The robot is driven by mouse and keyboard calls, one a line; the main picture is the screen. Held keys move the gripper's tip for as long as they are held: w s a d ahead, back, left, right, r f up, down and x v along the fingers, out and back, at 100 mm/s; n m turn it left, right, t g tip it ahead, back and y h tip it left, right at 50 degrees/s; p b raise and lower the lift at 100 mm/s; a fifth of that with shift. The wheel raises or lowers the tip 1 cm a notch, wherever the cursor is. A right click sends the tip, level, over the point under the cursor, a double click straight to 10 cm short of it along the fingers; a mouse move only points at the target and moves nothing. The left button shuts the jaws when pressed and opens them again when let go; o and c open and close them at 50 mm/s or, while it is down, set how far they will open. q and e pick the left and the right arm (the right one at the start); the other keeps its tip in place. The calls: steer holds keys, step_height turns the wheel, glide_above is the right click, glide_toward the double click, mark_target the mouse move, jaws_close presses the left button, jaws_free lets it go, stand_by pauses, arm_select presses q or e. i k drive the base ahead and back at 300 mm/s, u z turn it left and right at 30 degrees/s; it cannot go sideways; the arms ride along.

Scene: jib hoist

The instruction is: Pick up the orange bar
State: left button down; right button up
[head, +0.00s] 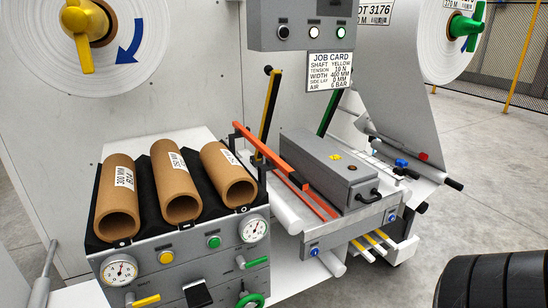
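A long orange bar (262,146) runs slantwise from a black upright holder at its upper left end down toward the grey box on the machine's table. Lower down, thin orange-red strips (315,199) lie along the near side of the grey box; I cannot tell whether they belong to the same piece. Neither of my grippers is in view.
Three brown cardboard cores (117,199) lie in a black cradle left of the bar, above a grey panel (185,262) with gauges and valves. A grey box (330,168) stands right of the bar. Yellow-black (269,112) and green (327,113) posts rise behind.

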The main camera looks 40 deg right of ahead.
mark_target(300, 182)
steer(key=z, duration=3.05)
steer(key=i, duration=0.1)
steer(key=u, duration=2.3)
